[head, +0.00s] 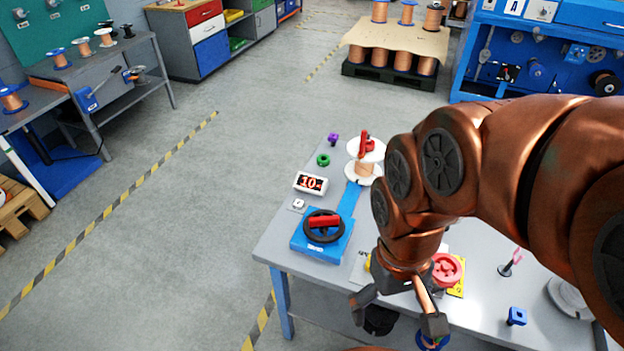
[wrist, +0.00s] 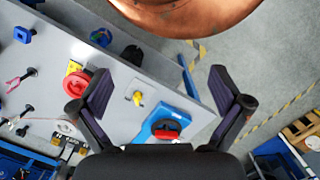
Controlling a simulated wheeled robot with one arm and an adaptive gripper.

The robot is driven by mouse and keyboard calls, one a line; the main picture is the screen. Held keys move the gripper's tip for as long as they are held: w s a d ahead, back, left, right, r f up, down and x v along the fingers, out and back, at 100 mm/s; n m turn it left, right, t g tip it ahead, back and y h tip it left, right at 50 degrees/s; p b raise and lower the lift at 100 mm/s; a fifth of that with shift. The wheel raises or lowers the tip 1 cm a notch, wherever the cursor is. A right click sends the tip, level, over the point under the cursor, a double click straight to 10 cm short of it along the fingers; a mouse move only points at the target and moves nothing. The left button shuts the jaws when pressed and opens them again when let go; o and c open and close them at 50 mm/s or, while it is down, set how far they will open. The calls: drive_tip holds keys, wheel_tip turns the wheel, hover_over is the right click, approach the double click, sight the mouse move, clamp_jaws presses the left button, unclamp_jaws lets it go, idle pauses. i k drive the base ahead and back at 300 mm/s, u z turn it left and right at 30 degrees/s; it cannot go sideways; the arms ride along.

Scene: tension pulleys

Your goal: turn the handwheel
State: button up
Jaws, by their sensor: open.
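The handwheel (head: 324,222) is a black wheel with a red bar across it, mounted on a blue base (head: 306,245) at the table's near left corner. In the wrist view the handwheel (wrist: 166,131) shows its red bar near the lower middle, and the blue base (wrist: 150,122) lies around it. My gripper (head: 400,312) is to the right of the handwheel in the head view, over the table's front edge, apart from it. In the wrist view my gripper (wrist: 163,95) has its fingers spread wide with nothing between them.
A red wheel on a yellow plate (head: 456,290) is partly behind my arm. Floor left of the table (head: 150,240) is clear.

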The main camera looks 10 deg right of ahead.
sight(315, 220)
drive_tip(key=u, duration=0.5)
drive_tip(key=k, duration=0.6)
drive_tip(key=u, duration=0.95)
drive_tip(key=i, duration=0.6)
drive_tip(key=z, duration=0.65)
drive_tip(key=i, duration=0.55)
drive_tip(key=z, duration=0.6)
